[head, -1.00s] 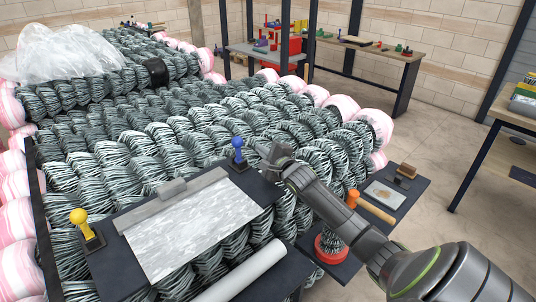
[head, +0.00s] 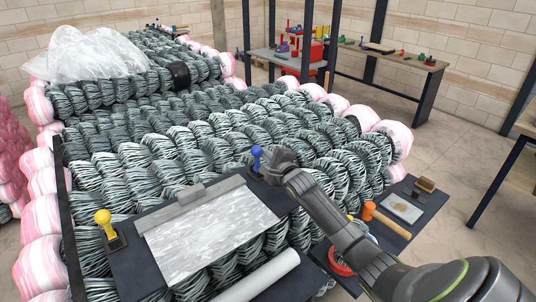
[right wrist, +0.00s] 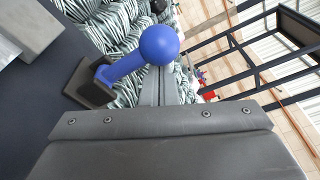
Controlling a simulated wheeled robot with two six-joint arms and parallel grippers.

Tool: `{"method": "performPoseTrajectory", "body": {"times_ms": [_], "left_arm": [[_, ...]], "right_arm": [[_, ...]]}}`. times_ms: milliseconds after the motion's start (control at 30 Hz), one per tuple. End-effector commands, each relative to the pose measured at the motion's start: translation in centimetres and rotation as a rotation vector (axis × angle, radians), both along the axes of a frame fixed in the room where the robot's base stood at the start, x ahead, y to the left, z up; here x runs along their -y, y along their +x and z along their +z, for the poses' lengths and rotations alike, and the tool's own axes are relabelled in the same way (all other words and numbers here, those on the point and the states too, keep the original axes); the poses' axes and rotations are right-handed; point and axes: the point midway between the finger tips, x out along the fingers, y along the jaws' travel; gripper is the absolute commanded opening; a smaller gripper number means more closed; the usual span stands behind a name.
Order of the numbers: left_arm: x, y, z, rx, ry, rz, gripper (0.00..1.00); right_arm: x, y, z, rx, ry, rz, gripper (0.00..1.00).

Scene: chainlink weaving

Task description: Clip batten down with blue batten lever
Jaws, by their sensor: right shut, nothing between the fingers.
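The batten (head: 188,206) is a grey bar lying across the top edge of a grey-white marbled sheet (head: 215,235) on a dark board. The blue batten lever (head: 257,158), with a ball knob, stands upright at the batten's right end. It also shows in the right wrist view (right wrist: 158,46), with its dark bracket (right wrist: 90,84) at its foot. My right gripper (head: 273,160) is shut and empty, just right of the blue knob; in the right wrist view its fingers (right wrist: 160,88) lie partly behind the knob. Whether they touch the lever I cannot tell. My left gripper is out of view.
A yellow lever (head: 104,222) stands upright at the batten's left end. A side tray (head: 395,235) holds an orange-headed mallet (head: 370,209) and small tools. A white roll (head: 262,272) lies at the front. Thick woven mesh rolls (head: 130,150) surround the board.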

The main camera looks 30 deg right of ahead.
Motion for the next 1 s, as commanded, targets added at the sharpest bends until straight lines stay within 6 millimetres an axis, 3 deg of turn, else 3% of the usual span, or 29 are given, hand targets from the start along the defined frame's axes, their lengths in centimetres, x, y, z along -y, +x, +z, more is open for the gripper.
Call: {"method": "performPoseTrajectory", "body": {"times_ms": [1000], "left_arm": [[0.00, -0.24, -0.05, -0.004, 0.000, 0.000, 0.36]], "right_arm": [[-0.66, -0.01, 0.33, 0.016, -0.175, 0.001, 0.00]]}}
